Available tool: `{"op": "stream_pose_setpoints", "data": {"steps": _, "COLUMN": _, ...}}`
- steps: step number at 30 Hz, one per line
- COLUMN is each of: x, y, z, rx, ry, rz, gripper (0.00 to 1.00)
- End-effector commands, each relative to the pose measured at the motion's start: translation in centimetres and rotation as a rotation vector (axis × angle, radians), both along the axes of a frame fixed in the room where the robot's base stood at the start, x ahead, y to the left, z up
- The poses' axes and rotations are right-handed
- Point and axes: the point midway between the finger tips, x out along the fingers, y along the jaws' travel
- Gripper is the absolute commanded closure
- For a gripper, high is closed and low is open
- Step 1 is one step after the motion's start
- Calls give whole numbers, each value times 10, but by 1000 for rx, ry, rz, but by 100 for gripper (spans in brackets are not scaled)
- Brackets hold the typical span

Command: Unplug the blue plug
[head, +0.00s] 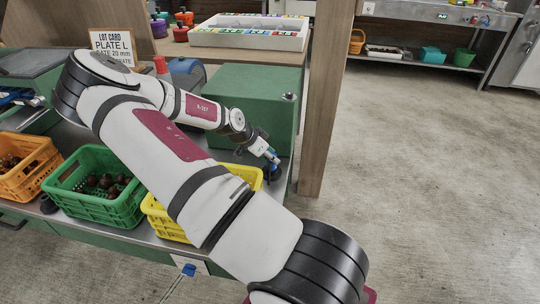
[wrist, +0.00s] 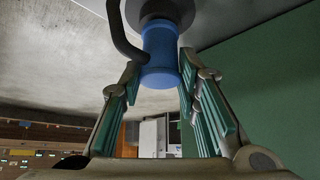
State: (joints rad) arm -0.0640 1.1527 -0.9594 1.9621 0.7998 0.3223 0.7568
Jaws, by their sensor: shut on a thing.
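A blue cylindrical plug (wrist: 161,58) shows in the wrist view, with a dark cable curving down beside it. Its far end meets a dark grey round fitting (wrist: 168,10). Whether it is still seated in it cannot be told. My gripper (wrist: 159,76) has its teal-padded fingers on either side of the plug and is shut on it. In the head view my gripper (head: 270,157) is at the right end of the bench, beside the green housing. The plug is small and mostly hidden there.
Yellow (head: 160,218), green (head: 82,214) and orange (head: 40,176) crates stand along the bench front. The green housing (head: 236,96) is behind my gripper, with a wooden post (head: 326,95) to its right. A small blue piece (head: 188,269) is on the bench's front face. Open floor lies right.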

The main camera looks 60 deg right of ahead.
Motion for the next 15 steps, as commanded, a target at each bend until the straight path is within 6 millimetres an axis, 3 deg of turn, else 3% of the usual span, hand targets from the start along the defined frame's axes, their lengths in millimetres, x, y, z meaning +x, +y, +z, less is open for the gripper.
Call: {"op": "stream_pose_setpoints", "data": {"steps": 15, "x": 0, "y": 0, "z": 13, "rx": -1, "ry": -1, "rz": 2, "gripper": 100}}
